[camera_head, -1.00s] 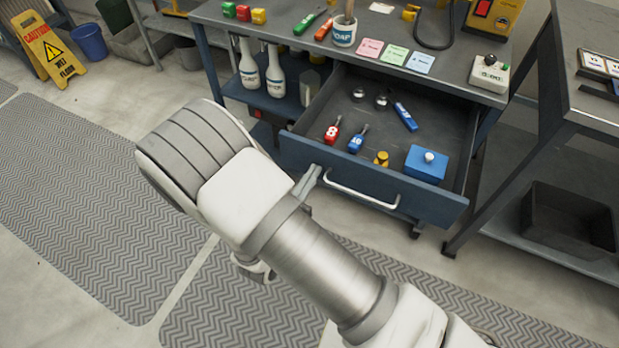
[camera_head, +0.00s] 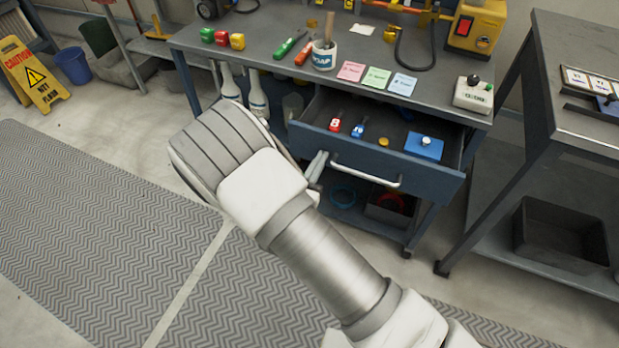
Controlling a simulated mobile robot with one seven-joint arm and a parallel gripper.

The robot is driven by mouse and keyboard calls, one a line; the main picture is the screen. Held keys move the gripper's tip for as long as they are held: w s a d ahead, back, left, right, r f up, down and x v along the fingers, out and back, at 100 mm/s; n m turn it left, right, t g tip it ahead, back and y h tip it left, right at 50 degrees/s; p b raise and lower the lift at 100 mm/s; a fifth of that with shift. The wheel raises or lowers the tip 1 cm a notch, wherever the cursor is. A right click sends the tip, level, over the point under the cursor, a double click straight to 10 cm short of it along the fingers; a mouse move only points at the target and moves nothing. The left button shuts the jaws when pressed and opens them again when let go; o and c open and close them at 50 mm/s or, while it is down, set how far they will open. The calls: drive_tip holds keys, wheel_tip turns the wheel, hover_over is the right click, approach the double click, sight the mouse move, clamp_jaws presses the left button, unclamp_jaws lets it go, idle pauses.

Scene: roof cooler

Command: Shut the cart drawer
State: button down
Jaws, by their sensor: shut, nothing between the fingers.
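The cart drawer (camera_head: 425,175) is partly open under the top of the grey-blue cart (camera_head: 290,72). Its front has a silvery bar handle (camera_head: 365,175). My gripper (camera_head: 317,168) is at the left end of the drawer front, close to the handle's left end. It is shut with nothing held. My arm hides part of it, and I cannot tell whether it touches the front.
Bottles (camera_head: 257,92) stand on the cart's shelf, left of the drawer. Another table (camera_head: 590,60) stands at right. The matted floor (camera_head: 90,220) at left is clear.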

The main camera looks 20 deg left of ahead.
sight(343, 127)
drive_tip(key=w, duration=0.5)
drive_tip(key=w+d+b, duration=0.1)
drive_tip(key=w, duration=0.5)
drive_tip(key=w+b, duration=0.1)
drive_tip(key=w, duration=0.4)
drive_tip(key=shift+w+d, duration=0.15)
drive_tip(key=shift+w, duration=0.25)
drive_tip(key=shift+w+r, duration=0.15)
drive_tip(key=shift+w, duration=0.05)
drive_tip(key=shift+w+r, duration=0.1)
